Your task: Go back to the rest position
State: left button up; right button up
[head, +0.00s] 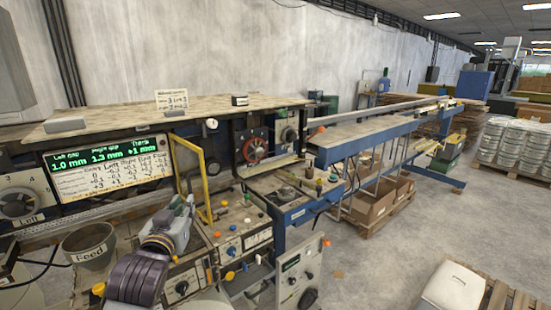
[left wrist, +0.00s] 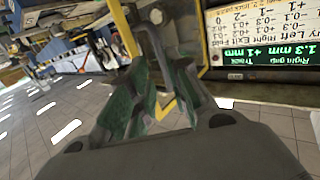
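My left gripper (head: 181,203) is in front of the laminating machine's control panel (head: 240,235), beside the yellow frame (head: 206,190). In the left wrist view the two green-padded fingers of my left gripper (left wrist: 160,65) stand apart, with no object clearly held between them. A grey bent bar (left wrist: 152,45) shows beyond the fingertips; I cannot tell whether it touches them. The green display (head: 105,160) reads left gap 1.0 mm, right gap 1.3 mm and track +1 mm. It also shows upside down in the left wrist view (left wrist: 260,52). My right gripper is not in view.
A bucket labelled Feed (head: 88,245) stands left of my left arm. A dial marked Left (head: 18,203) is at the far left. Knobs and levers crowd the panel. A long blue-framed conveyor (head: 375,135) runs back right. Bare floor (head: 385,250) lies at the right.

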pick_arm(q)
jog(key=s+d+f+m+g+h, duration=0.1)
jog(key=s+f+g, duration=0.3)
jog(key=f, duration=0.7)
jog(key=s+d+f+m+g, duration=0.1)
jog(key=s+f+g, duration=0.25)
jog(key=f, duration=0.65)
jog(key=s+d+f+m+g+h, duration=0.1)
jog(key=s+d+f+g, duration=0.15)
jog(key=s+f, duration=0.5)
jog(key=s+d+f+g, duration=0.1)
jog(key=s+f+g, duration=0.3)
jog(key=s+f, duration=0.35)
jog(key=s+f+g, duration=0.1)
jog(key=s+f, duration=0.1)
jog(key=f, duration=1.4)
jog(key=s+f, duration=0.2)
jog(key=f, duration=1.5)
jog(key=s+a+f, duration=0.2)
jog(key=s+f, duration=0.7)
jog(key=s, duration=0.2)
jog(key=s+a+f+g, duration=0.1)
jog(key=s+a+f, duration=0.1)
jog(key=s+f, duration=0.8)
jog(key=shift+s+a+m, duration=0.3)
jog(key=shift+s+m, duration=0.1)
